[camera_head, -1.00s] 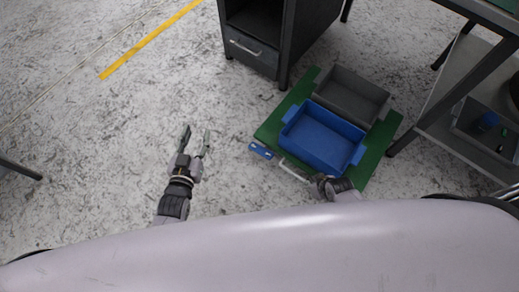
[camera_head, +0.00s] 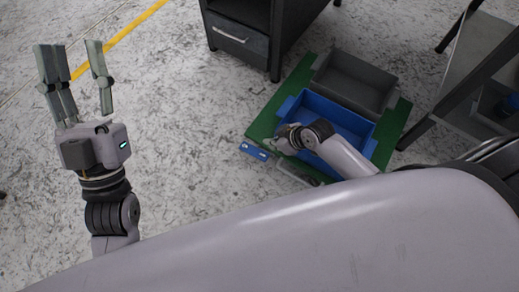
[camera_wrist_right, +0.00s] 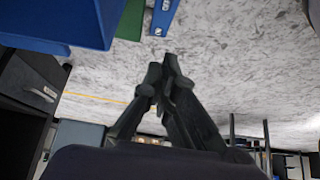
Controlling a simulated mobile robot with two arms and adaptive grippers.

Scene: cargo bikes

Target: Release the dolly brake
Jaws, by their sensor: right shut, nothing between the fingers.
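The green dolly (camera_head: 262,122) stands on the floor right of centre in the head view. A blue pedal-like tab (camera_head: 254,151) sticks out at its left front corner; it looks like the brake. In the right wrist view the blue tab (camera_wrist_right: 162,16) shows at the top, beside the green dolly edge (camera_wrist_right: 131,20). My right gripper (camera_head: 283,139) is near that corner, over the dolly's left side; its fingers (camera_wrist_right: 166,72) are shut and empty, apart from the tab in the wrist picture. My left gripper (camera_head: 74,50) is raised, open and empty, far left of the dolly.
A blue crate (camera_head: 291,101) and a grey crate (camera_head: 325,70) sit on the dolly. A dark cabinet (camera_head: 242,38) stands behind, and a metal table (camera_head: 457,95) stands at right. Floor left of the dolly is clear.

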